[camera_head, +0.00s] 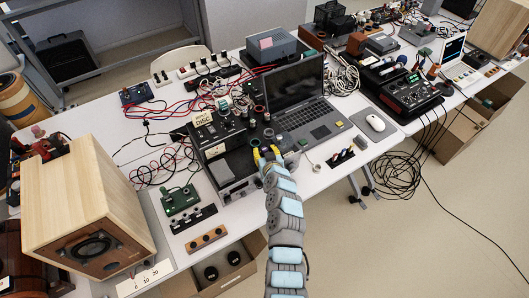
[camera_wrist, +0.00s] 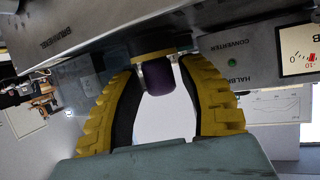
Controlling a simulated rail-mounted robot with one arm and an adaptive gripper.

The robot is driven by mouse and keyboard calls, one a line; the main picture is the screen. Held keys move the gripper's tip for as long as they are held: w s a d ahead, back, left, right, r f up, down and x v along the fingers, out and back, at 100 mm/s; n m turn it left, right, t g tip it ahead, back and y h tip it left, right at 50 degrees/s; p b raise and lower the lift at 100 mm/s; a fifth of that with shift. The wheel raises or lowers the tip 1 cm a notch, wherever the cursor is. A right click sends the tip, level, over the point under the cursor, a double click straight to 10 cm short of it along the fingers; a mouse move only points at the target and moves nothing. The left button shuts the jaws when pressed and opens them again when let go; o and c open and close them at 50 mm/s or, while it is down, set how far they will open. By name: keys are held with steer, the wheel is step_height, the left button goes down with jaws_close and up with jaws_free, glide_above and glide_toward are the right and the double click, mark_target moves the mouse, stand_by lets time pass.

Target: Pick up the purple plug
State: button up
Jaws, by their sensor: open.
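The purple plug (camera_wrist: 158,76) shows in the wrist view as a short dark purple cylinder with a brass-coloured collar, at the face of a grey device. My gripper (camera_wrist: 160,72) has its two yellow ribbed fingers spread on either side of the plug. It is open, and I cannot tell whether the fingers touch the plug. In the head view my gripper (camera_head: 267,156) is at the front of the device stack (camera_head: 222,140), left of the laptop. The plug cannot be made out there.
A grey converter box (camera_wrist: 260,62) with a dial is close on the right in the wrist view. The laptop (camera_head: 300,98) stands right of my gripper in the head view. A wooden speaker (camera_head: 70,195) is at the left. Red cables (camera_head: 165,105) lie behind.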

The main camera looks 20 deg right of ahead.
jaws_close()
